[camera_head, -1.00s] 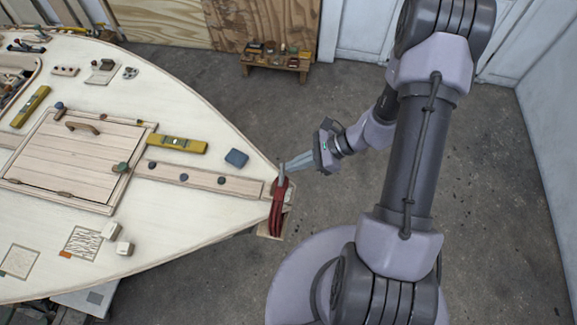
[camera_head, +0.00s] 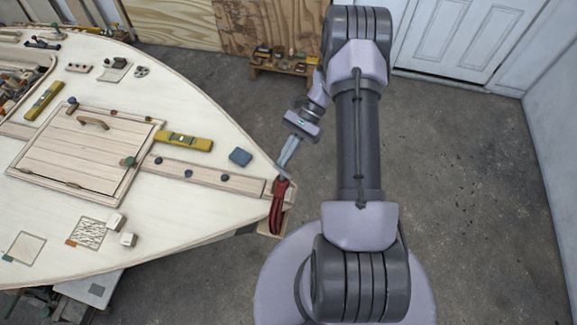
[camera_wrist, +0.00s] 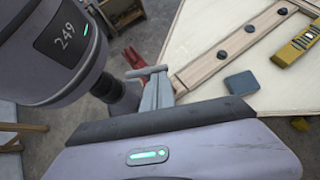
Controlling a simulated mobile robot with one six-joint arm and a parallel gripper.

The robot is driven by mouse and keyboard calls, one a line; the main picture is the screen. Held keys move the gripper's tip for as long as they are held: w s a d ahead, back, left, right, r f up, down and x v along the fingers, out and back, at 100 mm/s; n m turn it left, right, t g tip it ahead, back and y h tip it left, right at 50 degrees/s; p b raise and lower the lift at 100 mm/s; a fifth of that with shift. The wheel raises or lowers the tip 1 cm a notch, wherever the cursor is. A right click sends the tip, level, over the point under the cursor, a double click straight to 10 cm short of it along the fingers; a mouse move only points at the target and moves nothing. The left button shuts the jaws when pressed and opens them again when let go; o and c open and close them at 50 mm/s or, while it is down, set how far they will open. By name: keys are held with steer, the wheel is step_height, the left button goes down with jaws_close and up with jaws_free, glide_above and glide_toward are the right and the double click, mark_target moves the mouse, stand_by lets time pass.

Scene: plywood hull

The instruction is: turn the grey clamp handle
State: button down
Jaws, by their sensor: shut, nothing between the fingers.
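A red clamp (camera_head: 278,205) grips the pointed bow tip of the deck; it also shows in the wrist view (camera_wrist: 132,57). Its grey handle (camera_head: 282,174) is a thin bar at the clamp's top, seen in the wrist view (camera_wrist: 146,71) just past my fingertips. My gripper (camera_head: 281,165) comes down from the upper right with its fingers closed together and nothing between them. The fingertips (camera_wrist: 152,79) are right at the bar and seem to touch it. Exact contact is too small to tell.
A blue block (camera_head: 240,157), a yellow level (camera_head: 184,141) and a wooden hatch (camera_head: 80,150) lie on the deck left of the clamp. A low wooden bench (camera_head: 283,69) with small items stands behind. The floor to the right is clear.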

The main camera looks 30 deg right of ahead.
steer(key=s+a+n+g+h+p, duration=0.1)
steer(key=a+n+g+h+p, duration=0.3)
steer(key=n+h, duration=1.1)
steer(key=shift+s+a+n+g+h, duration=0.15)
steer(key=shift+a+n+g+h, duration=0.35)
steer(key=shift+a+n, duration=1.85)
steer(key=shift+d+n, duration=0.85)
steer(key=shift+n, duration=0.2)
